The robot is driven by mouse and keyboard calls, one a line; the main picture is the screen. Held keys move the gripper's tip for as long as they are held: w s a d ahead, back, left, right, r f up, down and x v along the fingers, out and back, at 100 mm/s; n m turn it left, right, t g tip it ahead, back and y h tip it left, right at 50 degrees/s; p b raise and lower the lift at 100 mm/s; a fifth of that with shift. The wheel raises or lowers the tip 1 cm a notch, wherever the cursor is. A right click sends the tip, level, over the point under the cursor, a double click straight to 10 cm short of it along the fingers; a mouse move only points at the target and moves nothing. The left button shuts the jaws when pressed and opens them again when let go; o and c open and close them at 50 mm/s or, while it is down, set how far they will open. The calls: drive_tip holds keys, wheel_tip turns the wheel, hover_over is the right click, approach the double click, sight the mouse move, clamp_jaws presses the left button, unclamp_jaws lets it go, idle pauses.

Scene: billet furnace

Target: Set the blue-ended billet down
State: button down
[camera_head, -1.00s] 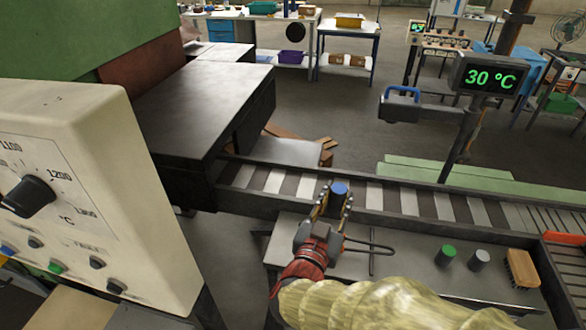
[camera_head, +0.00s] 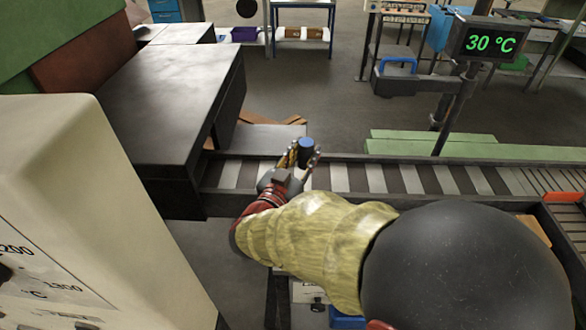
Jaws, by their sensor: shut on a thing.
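The blue-ended billet (camera_head: 306,150) stands roughly upright between the fingers of my gripper (camera_head: 301,156), with its blue end facing up. My gripper is shut on it. The billet shows over the roller conveyor (camera_head: 343,178), near its far side. Whether the billet's lower end touches the rollers is hidden by my gripper and fingers. My arm reaches across from the lower right and covers part of the conveyor and the table in front.
A dark steel furnace table (camera_head: 165,90) stands at the conveyor's left end. A display reading 30 °C (camera_head: 490,42) stands on a post behind the conveyor. Rollers to the right are clear up to an orange-red bar (camera_head: 564,197). A control box (camera_head: 75,190) fills the left foreground.

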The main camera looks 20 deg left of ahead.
drive_tip(key=w+a+f+b, duration=0.1)
drive_tip(key=f, duration=0.1)
drive_tip(key=w+a+f, duration=0.1)
drive_tip(key=a+f, duration=0.1)
drive_tip(key=w+a+f+b, duration=0.1)
drive_tip(key=w+f, duration=0.1)
drive_tip(key=shift+a+f+b, duration=0.1)
drive_tip(key=shift+a+b, duration=0.1)
drive_tip(key=shift+b, duration=0.1)
wheel_tip(320, 180, down, 3)
drive_tip(key=shift+f+b, duration=0.1)
drive_tip(key=shift+b, duration=0.85)
drive_tip(key=c, duration=1.9)
unclamp_jaws()
drive_tip(key=shift+f, duration=0.15)
drive_tip(key=o, duration=0.5)
